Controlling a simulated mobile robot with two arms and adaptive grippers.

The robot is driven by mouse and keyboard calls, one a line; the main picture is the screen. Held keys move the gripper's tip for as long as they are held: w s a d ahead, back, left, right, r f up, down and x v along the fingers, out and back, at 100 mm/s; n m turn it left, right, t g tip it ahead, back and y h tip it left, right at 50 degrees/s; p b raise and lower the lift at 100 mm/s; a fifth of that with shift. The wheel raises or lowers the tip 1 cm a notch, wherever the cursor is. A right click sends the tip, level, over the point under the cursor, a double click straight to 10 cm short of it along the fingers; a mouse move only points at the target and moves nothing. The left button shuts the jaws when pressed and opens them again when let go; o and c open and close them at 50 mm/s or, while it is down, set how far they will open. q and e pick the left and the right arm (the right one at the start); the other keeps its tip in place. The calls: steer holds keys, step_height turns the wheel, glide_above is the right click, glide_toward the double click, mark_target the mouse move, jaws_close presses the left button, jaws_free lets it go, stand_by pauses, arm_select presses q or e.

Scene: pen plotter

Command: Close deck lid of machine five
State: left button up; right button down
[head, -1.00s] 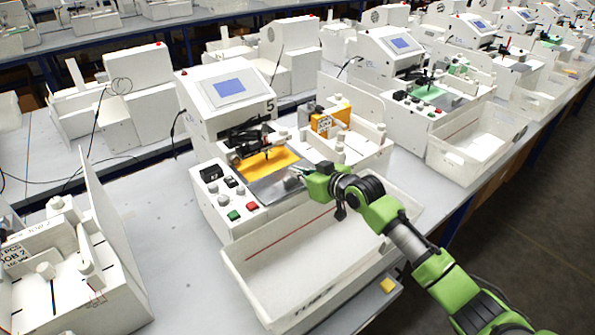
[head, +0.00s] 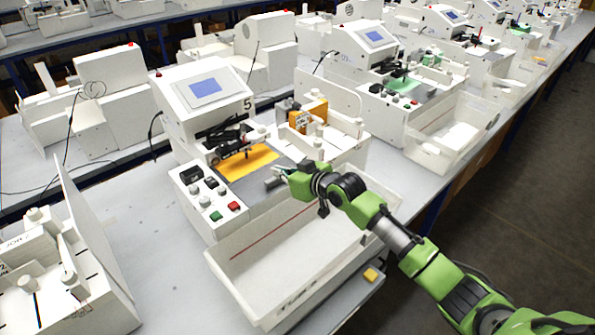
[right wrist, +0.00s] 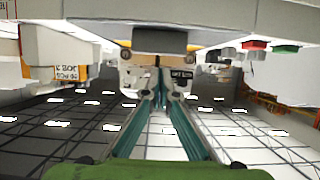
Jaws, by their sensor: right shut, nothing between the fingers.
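Machine five (head: 172,118), a white pen plotter marked "5", stands left of centre in the head view. Its deck (head: 258,190) shows an orange sheet (head: 247,161) on a grey surface, with a dark pen carriage at the back. I cannot make out a separate deck lid or its angle. My right gripper (head: 275,176) is over the deck's front right edge, just right of the orange sheet. Its fingers are shut and empty, and they also show in the right wrist view (right wrist: 160,92). I cannot tell whether they touch the machine. My left gripper is out of view.
A white bin (head: 285,262) stands at machine five's front, under my right arm. Red and green buttons (head: 216,216) are on its front left. An orange box (head: 307,117) is on its right side.

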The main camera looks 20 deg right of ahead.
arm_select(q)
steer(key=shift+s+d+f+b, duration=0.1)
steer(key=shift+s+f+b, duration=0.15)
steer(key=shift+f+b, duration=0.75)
arm_select(e)
steer(key=v, duration=1.1)
